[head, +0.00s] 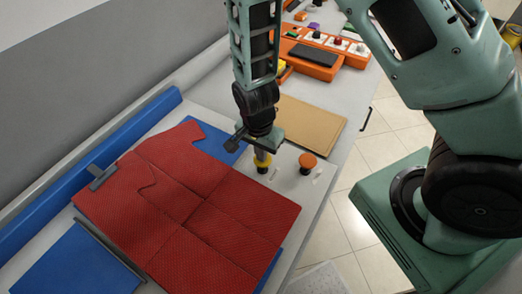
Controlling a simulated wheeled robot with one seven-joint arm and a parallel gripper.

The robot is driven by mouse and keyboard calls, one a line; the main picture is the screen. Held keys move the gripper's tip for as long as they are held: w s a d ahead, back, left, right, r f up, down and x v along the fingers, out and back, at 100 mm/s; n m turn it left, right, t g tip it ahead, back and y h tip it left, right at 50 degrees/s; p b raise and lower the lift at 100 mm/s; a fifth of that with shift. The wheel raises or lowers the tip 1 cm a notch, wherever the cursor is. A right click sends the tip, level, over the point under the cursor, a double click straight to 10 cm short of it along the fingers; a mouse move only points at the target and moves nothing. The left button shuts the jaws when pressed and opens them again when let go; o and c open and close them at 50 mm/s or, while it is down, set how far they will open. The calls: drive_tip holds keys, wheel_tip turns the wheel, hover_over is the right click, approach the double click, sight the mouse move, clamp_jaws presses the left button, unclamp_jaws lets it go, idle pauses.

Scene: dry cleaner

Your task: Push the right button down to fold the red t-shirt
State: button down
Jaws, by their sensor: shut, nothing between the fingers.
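The red t-shirt (190,205) lies spread on the blue folding boards (78,265), with creases across it. Two buttons stand on the pale panel beyond its right side. The right button (308,160) is orange and stands clear of my gripper. The left button (263,168) is yellow and partly hidden by my gripper. My gripper (262,155) is shut and empty, pointing down at the left button. I cannot tell whether it touches that button.
A tan board (308,121) lies behind the buttons. An orange control box (312,60) with several knobs stands farther back. A long blue bar (85,160) runs along the left, by the grey wall. Tiled floor (375,160) shows right of the table.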

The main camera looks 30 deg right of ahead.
sight(262, 164)
drive_tip(key=shift+f, duration=0.1)
wheel_tip(262, 164, down, 4)
drive_tip(key=b, duration=0.3)
drive_tip(key=shift+f, duration=0.15)
drive_tip(key=shift+s+f, duration=0.2)
idle(0.9)
drive_tip(key=shift+w+r+p, duration=0.2)
drive_tip(key=shift+r+p, duration=0.15)
drive_tip(key=shift+r, duration=0.25)
wheel_tip(262, 164, up, 13)
drive_tip(key=p, duration=0.1)
drive_tip(key=shift+a+r+p, duration=0.2)
drive_tip(key=shift+a+p, duration=0.1)
drive_tip(key=shift+a, duration=0.1)
